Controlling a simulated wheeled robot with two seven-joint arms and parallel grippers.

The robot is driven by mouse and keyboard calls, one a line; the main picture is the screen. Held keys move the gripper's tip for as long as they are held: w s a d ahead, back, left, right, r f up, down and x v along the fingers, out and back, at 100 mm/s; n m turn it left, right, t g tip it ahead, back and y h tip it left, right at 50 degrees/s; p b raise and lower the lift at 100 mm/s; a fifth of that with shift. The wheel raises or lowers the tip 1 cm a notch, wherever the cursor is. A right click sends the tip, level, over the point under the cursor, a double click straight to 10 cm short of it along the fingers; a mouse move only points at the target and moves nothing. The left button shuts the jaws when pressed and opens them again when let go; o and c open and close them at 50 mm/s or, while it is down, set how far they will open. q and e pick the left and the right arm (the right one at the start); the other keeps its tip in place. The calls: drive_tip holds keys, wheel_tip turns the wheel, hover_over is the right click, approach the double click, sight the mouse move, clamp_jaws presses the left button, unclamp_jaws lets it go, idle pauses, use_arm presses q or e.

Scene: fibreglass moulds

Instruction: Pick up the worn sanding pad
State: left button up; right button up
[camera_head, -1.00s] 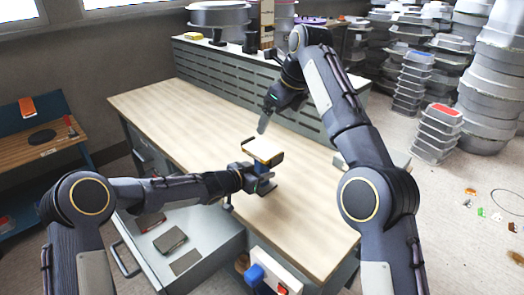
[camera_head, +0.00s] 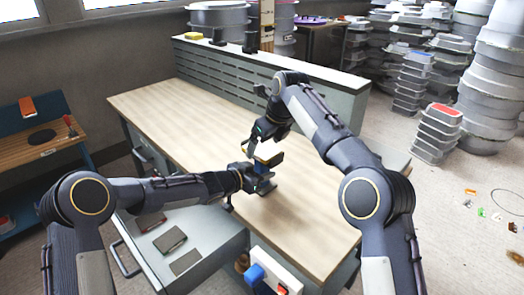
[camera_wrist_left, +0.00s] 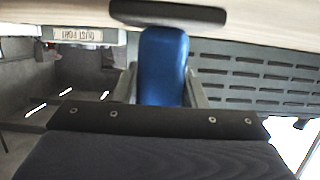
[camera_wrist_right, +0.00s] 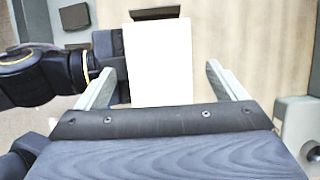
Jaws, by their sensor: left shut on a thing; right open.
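A blue block (camera_head: 268,162) with a dark plate at one end stands up from my left gripper (camera_head: 254,178), which is shut on it. In the left wrist view the blue block (camera_wrist_left: 163,65) sits between the left fingers. A pale, flat rectangular pad (camera_wrist_right: 158,65), apparently the worn sanding pad, faces the right wrist camera on top of the block. My right gripper (camera_wrist_right: 165,85) is open, one finger on each side of the pad with gaps showing. In the head view the right gripper (camera_head: 264,142) is directly above and mostly hides the pad.
The wooden worktop (camera_head: 180,120) is otherwise mostly clear. An open drawer (camera_head: 208,232) in front holds several flat dark pads. A white box with a blue knob (camera_head: 275,274) is at the front edge. A slotted grey panel (camera_head: 230,75) borders the back.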

drive_tip(key=shift+w+a+f, duration=0.1)
drive_tip(key=shift+f, duration=0.2)
drive_tip(key=c, duration=1.1)
drive_tip(key=shift+o, duration=0.2)
drive_tip(key=shift+r, duration=0.1)
drive_tip(key=shift+r, duration=1.7)
drive_tip(key=s+d, duration=1.2)
drive_tip(key=shift+s+d, duration=0.4)
use_arm(q)
drive_tip(key=o, duration=1.2)
